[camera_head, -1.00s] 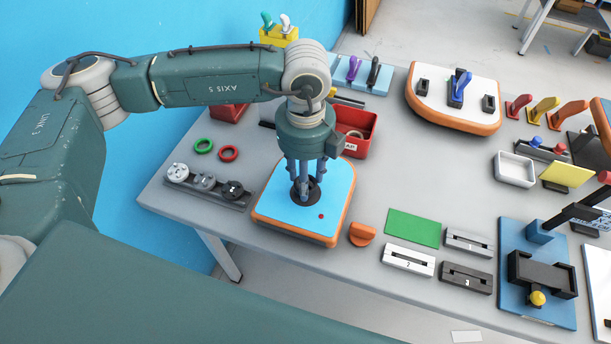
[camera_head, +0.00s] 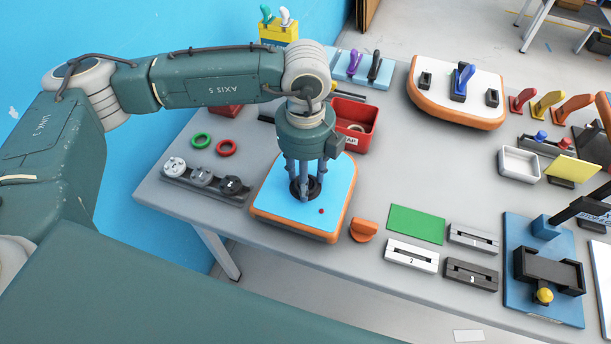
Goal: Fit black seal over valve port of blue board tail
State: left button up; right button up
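The blue board tail (camera_head: 275,205), with an orange rim and a small red dot, lies flat on the table. My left gripper (camera_head: 305,195) points straight down over its middle, fingers at the surface around a dark round part. A black ring-shaped piece (camera_head: 299,190), which looks like the black seal, shows low between the fingers. I cannot tell whether the fingers grip it or stand loosely around it. The valve port is hidden beneath the ring and fingers, so seating cannot be seen. My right gripper is not in view.
A green ring (camera_head: 201,140) and a red ring (camera_head: 226,148) lie left, behind a grey rack with several caps (camera_head: 202,178). A red bin (camera_head: 357,120) stands close behind the gripper. An orange half-round piece (camera_head: 363,231) and a green mat (camera_head: 416,224) lie right of the board.

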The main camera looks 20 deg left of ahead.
pick_arm(q)
jog(key=shift+o, duration=1.3)
notch_tip(320, 180, up, 12)
